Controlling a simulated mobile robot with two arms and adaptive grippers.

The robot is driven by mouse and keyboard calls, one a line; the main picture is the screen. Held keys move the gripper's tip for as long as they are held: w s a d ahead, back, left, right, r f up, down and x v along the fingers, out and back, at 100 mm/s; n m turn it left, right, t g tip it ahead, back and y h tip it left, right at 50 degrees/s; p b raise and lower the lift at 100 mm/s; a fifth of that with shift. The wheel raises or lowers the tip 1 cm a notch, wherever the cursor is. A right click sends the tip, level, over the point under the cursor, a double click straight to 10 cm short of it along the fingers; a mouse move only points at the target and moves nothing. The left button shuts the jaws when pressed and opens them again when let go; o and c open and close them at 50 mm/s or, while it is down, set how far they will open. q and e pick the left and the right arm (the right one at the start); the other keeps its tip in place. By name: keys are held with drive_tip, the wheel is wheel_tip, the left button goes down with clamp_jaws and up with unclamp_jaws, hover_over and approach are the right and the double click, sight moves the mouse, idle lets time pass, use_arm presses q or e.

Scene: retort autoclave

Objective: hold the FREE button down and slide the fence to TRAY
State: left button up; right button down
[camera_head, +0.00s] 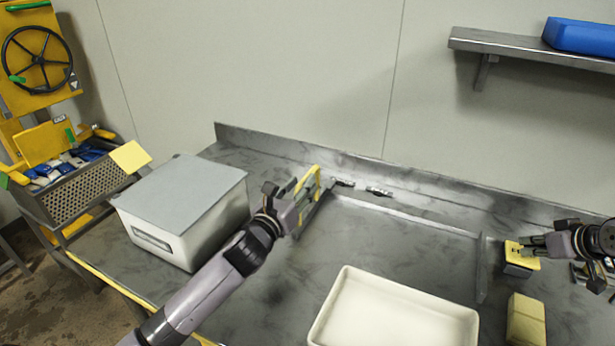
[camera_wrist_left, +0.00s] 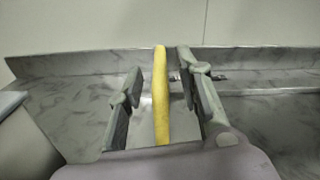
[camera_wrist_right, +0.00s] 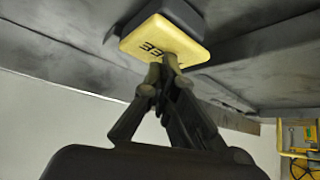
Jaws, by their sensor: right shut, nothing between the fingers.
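The fence's yellow upright grip (camera_head: 313,181) stands at the back of the steel table. In the left wrist view the yellow piece (camera_wrist_left: 160,100) runs between the fingers of my left gripper (camera_wrist_left: 160,92), with a gap on either side. The left gripper (camera_head: 296,193) is open around it. The yellow button (camera_wrist_right: 158,40) on a dark box bears dark letters, only partly readable. My right gripper (camera_wrist_right: 170,62) is shut and empty, its fingertips at the button's face, seemingly touching. In the head view the button (camera_head: 515,249) is at the right, partly behind the right gripper (camera_head: 530,247).
A white tray (camera_head: 345,300) lies at the front middle. A grey-lidded white box (camera_head: 180,195) stands left of my left arm. A yellow block (camera_head: 526,318) sits at front right. Small metal pieces (camera_head: 378,191) lie along the back. A metal strip (camera_head: 481,268) stands left of the button.

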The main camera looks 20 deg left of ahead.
sight(316, 167)
use_arm(q)
drive_tip(key=shift+w, duration=2.25)
drive_tip(key=shift+c, duration=0.2)
clamp_jaws()
